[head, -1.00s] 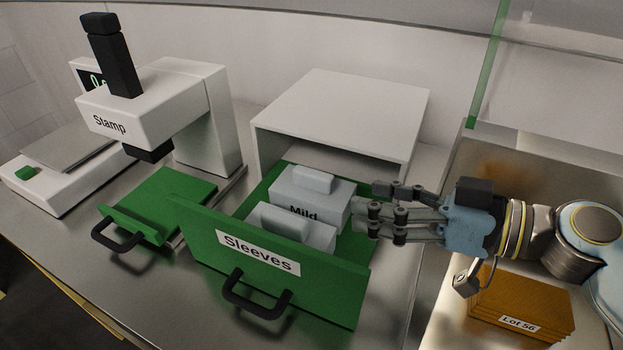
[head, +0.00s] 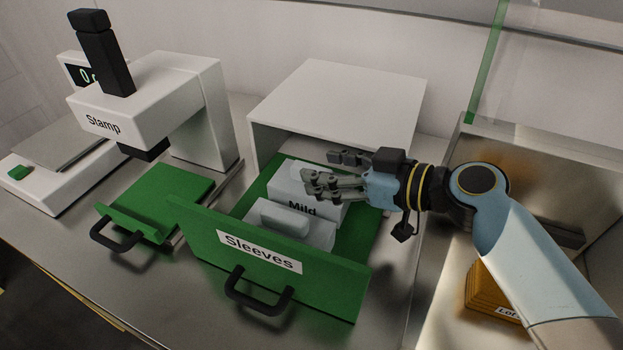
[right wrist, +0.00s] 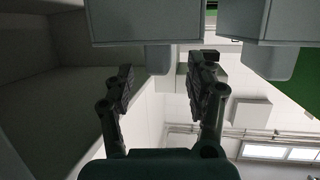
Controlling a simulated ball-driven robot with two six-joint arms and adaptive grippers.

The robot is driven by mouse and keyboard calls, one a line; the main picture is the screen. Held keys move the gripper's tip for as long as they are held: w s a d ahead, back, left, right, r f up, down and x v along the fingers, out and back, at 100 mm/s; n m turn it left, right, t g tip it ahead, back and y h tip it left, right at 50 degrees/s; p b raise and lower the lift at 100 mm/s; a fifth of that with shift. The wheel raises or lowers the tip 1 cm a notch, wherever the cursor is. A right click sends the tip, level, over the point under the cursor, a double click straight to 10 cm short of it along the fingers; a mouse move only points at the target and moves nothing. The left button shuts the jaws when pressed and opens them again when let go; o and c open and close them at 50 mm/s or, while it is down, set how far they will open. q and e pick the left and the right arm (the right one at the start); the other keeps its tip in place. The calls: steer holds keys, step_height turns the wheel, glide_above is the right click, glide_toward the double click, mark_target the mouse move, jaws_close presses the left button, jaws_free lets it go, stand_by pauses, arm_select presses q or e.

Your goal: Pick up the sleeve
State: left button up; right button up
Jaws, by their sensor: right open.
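Two pale grey sleeves with raised grips on top sit in the open green drawer (head: 330,291) labelled "Sleeves". The rear sleeve (head: 283,190) reads "Mild"; the front sleeve (head: 315,237) shows no readable label. My right gripper (head: 326,172) is open above the rear sleeve, its fingers covering part of its top. In the right wrist view, the open fingers (right wrist: 164,88) point toward a grey block (right wrist: 145,22) with a knob (right wrist: 158,60); a second block (right wrist: 268,20) is to its right. I cannot tell if any finger touches. My left gripper is out of view.
The white cabinet (head: 345,95) stands open behind the drawer. A white stamp press (head: 150,90) and a green sliding tray (head: 170,200) are at left, with a scale (head: 60,150) beyond. Orange stacked pieces (head: 487,290) lie at right, partly behind my arm.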

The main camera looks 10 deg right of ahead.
steer(key=shift+w+a+f, duration=0.25)
steer(key=shift+w+a, duration=0.25)
jaws_close()
steer(key=shift+s, duration=0.1)
steer(key=r+v, duration=0.1)
steer(key=v, duration=0.6)
steer(key=r+v, duration=0.2)
steer(key=v, duration=0.6)
steer(key=shift+r+b, duration=0.3)
steer(key=shift+r, duration=0.05)
